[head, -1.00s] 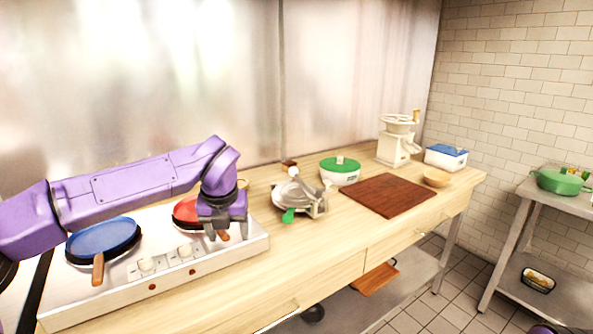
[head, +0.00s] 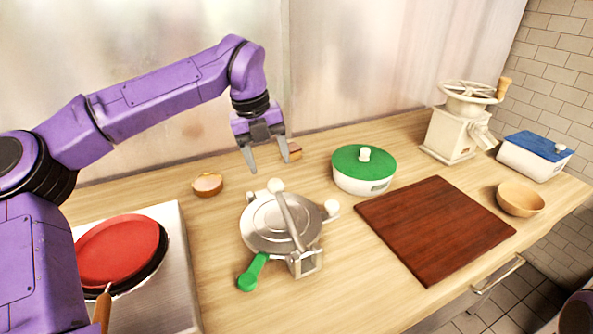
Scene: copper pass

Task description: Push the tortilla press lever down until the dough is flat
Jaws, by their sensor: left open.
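The tortilla press (head: 262,226) is a round silvery metal plate on the counter, in the middle of the head view. A metal bar (head: 289,220) lies across its top, and a green-ended handle (head: 252,272) sticks out at its front left. White round knobs show at its back and right edges. No dough shows; the inside of the press is hidden. My left gripper (head: 268,165) is open and empty, fingers pointing down, in the air above and behind the press, apart from it. My right gripper is not in view.
A red pan (head: 118,250) sits on the stove at left. A small bowl (head: 207,184) stands behind the press. A green-lidded pot (head: 363,165), a brown board (head: 435,228), a grinder (head: 455,130), a wooden bowl (head: 520,199) and a blue-lidded box (head: 534,156) lie to the right.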

